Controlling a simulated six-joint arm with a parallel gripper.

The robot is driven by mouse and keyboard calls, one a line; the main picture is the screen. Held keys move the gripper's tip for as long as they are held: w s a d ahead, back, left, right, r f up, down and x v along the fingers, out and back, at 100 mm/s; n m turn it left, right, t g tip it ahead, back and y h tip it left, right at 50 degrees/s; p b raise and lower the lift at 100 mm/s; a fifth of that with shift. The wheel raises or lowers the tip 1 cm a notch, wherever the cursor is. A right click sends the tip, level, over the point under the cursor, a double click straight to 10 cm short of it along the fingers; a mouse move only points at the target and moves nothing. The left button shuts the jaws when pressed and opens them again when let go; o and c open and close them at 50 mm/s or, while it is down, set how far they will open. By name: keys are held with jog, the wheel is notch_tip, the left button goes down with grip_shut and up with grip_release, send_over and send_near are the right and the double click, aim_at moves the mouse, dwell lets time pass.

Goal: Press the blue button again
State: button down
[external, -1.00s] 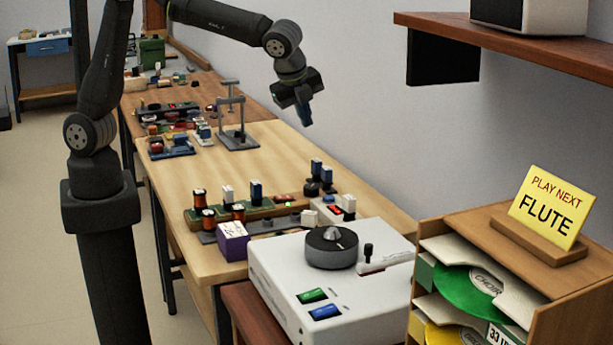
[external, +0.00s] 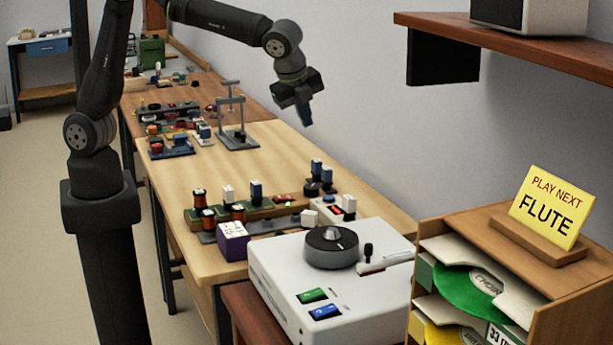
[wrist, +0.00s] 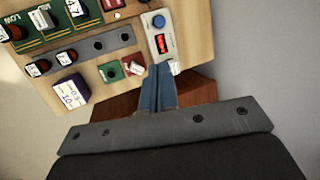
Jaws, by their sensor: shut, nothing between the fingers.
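In the wrist view a round blue button (wrist: 158,21) sits on a white module with a red display (wrist: 161,44) at the table's edge. My gripper (wrist: 160,70) has its blue fingers together and empty, just below that module in the picture. In the external view my gripper (external: 307,122) hangs above the table, apart from everything. The white module (external: 335,208) shows there too. A rectangular blue button (external: 325,312) lies beside a green button (external: 311,295) on the front of a white player (external: 285,272). Neither blue button is being touched.
A purple box (external: 233,241) and rows of coils and blocks stand near the module. A grey post stand (external: 236,138) is further back. A record rack (external: 560,290) with a yellow FLUTE sign (external: 552,206) stands at right, below a wall shelf (external: 520,45). The table's middle is clear.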

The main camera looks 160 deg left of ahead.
jog(key=shift+f, duration=0.15)
jog(key=n+t+h, duration=0.3)
jog(key=n+t, duration=0.6)
jog(key=n, duration=0.2)
send_over(327, 196)
notch_tip(327, 196, down, 11)
jog(key=shift+f, duration=4.25)
jog(key=shift+f, duration=0.1)
jog(key=shift+f, duration=0.3)
